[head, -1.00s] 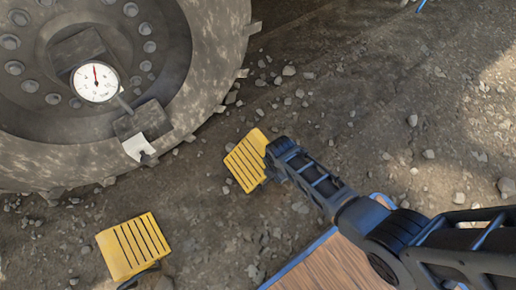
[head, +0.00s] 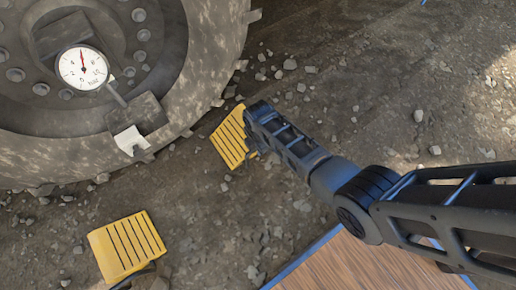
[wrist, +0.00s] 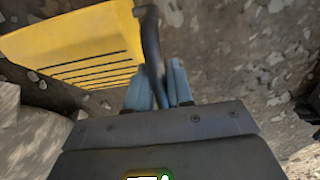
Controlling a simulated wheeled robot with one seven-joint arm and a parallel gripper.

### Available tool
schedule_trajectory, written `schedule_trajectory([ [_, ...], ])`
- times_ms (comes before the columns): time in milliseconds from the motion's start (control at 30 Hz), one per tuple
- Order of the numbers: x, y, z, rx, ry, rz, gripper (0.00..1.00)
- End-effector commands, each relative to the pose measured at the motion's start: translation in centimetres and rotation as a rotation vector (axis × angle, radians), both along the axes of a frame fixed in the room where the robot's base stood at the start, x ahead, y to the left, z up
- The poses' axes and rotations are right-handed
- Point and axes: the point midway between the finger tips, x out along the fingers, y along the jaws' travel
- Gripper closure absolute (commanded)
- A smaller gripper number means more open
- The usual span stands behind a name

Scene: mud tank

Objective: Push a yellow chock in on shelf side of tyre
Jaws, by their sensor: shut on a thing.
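A large muddy tyre (head: 206,72) stands at the upper left of the head view. A yellow slotted chock (head: 229,138) is on the ground at the tyre's lower right, close to its tread; I cannot tell whether they touch. My gripper (wrist: 158,92) is shut on the chock's dark handle in the wrist view, where the chock's yellow slotted face (wrist: 85,45) fills the upper left. In the head view my arm hides the chock's right edge. A second yellow chock (head: 127,247) lies on the ground at the lower left, apart from the tyre.
A round dial gauge (head: 83,68) is in front of the wheel hub, with a white tag (head: 131,140) below it. A wooden surface with a blue edge (head: 340,262) is at the bottom. Stony, open ground (head: 350,100) lies right of the tyre.

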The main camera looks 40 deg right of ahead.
Motion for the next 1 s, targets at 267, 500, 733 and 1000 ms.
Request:
schedule_trajectory([
  [267, 3.1, 0.0, -0.2, 0.0, -0.004, 0.001, 1.0],
  [500, 5.3, 0.0, -0.2, 0.0, -0.003, 0.001, 1.0],
  [733, 5.8, 0.0, 0.0, 0.0, -0.002, 0.001, 1.0],
  [1000, 5.8, 0.2, 0.1, 0.0, -0.002, 0.001, 1.0],
])
